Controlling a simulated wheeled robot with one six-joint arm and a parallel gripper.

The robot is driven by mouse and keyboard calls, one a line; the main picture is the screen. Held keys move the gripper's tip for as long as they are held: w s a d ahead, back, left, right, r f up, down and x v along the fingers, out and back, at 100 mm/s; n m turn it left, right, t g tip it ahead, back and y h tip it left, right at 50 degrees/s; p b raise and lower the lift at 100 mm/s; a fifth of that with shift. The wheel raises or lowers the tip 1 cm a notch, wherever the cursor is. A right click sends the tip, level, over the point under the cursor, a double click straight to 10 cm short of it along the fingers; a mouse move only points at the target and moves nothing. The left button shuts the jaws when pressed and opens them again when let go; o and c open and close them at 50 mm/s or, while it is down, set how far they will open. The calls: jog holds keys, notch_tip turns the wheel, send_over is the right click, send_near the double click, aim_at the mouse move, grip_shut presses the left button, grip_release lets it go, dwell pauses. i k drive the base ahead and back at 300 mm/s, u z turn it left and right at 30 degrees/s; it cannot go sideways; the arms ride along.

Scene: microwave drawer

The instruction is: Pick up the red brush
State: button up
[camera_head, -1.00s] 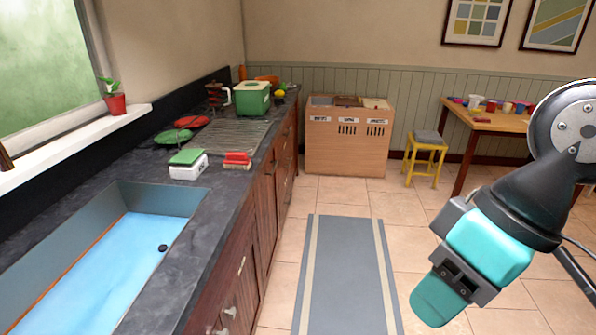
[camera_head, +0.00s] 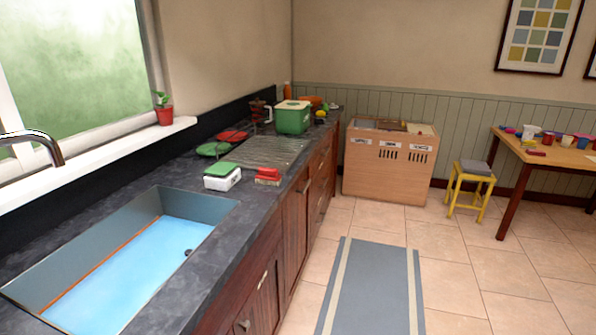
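A small red object (camera_head: 268,175), which looks like the red brush, lies on the dark countertop (camera_head: 180,178) in the head view. It sits right of a white container with a green lid (camera_head: 222,177), with a small gap between them, near the counter's front edge. It is too small in the picture to make out bristles. My gripper is out of view, and no part of my arm shows.
The blue-floored sink (camera_head: 130,265) is in the near counter. Behind the red object are a ribbed drainer (camera_head: 265,152), red and green plates (camera_head: 214,149) and a green bin (camera_head: 292,117). Open floor with a grey mat (camera_head: 370,285) lies to the right.

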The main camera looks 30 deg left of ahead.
aim_at(266, 176)
jog(key=z, duration=0.15)
jog(key=i, duration=1.9)
jog(key=u, duration=0.5)
jog(key=i, duration=0.9)
jog(key=u, duration=1.6)
jog(key=i, duration=0.75)
jog(key=u, duration=0.8)
